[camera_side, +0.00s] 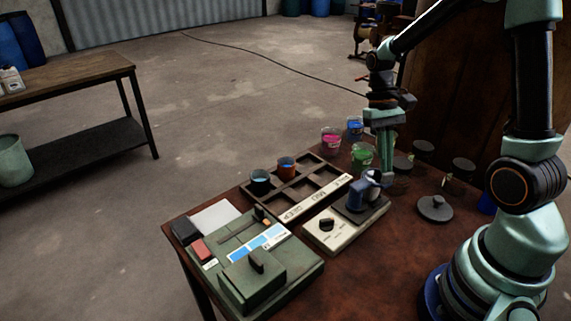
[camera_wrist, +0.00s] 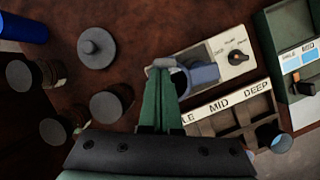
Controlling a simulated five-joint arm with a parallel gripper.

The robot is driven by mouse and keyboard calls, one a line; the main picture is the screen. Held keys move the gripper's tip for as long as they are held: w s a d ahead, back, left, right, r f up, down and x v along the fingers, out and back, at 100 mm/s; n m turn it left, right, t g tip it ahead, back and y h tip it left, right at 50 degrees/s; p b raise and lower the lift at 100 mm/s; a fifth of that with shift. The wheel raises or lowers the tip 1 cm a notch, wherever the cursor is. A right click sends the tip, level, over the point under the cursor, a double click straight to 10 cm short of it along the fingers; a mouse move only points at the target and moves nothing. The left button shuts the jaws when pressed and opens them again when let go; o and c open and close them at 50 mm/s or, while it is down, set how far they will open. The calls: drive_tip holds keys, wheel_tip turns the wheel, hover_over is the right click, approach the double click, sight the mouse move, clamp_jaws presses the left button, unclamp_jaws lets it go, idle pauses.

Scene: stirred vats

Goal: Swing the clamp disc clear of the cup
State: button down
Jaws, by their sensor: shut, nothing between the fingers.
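The grey and white mixer unit (camera_side: 347,224) with a dark knob stands on the brown table and also shows in the wrist view (camera_wrist: 236,66). A blue-grey body (camera_side: 357,196) sits at its far end; in the wrist view (camera_wrist: 205,74) it lies just right of my fingertips. A pale grey piece (camera_wrist: 160,64), which looks like part of the clamp, shows at the fingertips; I cannot tell whether they touch it. My gripper (camera_side: 385,168) points down, shut and empty; its green fingers also show in the wrist view (camera_wrist: 160,84). The cup under the clamp is not clear.
A partitioned rack marked MID and DEEP (camera_side: 331,197) stands beside the mixer, with small cups in it. Several coloured cups, including a green one (camera_side: 362,156), stand behind. Dark lidded jars and a knobbed lid (camera_side: 435,208) are right. A green control box (camera_side: 265,287) is front left.

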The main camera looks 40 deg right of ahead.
drive_tip(key=shift+s, duration=0.25)
drive_tip(key=shift+s+a, duration=0.45)
drive_tip(key=shift+s, duration=0.35)
drive_tip(key=shift+s+a, duration=0.55)
drive_tip(key=shift+s, duration=0.1)
